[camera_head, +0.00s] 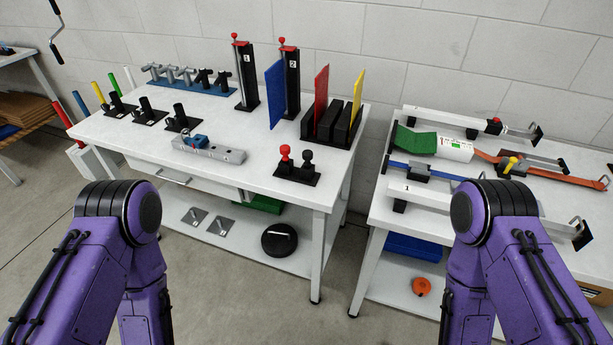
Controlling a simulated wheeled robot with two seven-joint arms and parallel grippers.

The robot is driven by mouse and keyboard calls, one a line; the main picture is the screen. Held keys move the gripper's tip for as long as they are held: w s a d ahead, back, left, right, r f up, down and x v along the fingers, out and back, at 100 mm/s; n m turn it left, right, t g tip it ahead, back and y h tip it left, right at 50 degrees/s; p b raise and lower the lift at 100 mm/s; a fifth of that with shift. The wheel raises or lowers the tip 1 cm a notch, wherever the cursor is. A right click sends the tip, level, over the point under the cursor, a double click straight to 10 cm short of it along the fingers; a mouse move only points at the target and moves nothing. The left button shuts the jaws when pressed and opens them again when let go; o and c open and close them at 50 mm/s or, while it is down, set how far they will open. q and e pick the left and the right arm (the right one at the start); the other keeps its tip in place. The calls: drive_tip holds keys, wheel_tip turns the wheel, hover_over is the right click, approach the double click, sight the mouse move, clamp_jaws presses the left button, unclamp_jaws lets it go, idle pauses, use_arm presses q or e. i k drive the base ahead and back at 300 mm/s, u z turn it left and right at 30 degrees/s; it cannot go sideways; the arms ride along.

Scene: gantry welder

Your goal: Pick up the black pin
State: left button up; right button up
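A black ball-headed pin (307,160) stands upright beside a red ball-headed pin (285,155) on a small black base (297,176) near the front right corner of the left white table (270,200). Several short black upright posts, one of them a black post (180,112), stand on dark plates at the table's left. I cannot tell for certain which piece is called the black pin. My two purple arms come in at the bottom left and bottom right. Both grippers are out of view, and no hand is near the pins.
A grey metal block (208,150) lies left of the pins. Coloured panels, including a red panel (321,100), stand in a black rack (345,137) behind them. A second white table (375,235) with clamps and straps stands right, across a narrow floor gap.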

sight(308, 155)
drive_tip(key=k, duration=0.9)
drive_tip(key=u, duration=0.6)
drive_tip(key=i, duration=1.6)
drive_tip(key=z, duration=0.65)
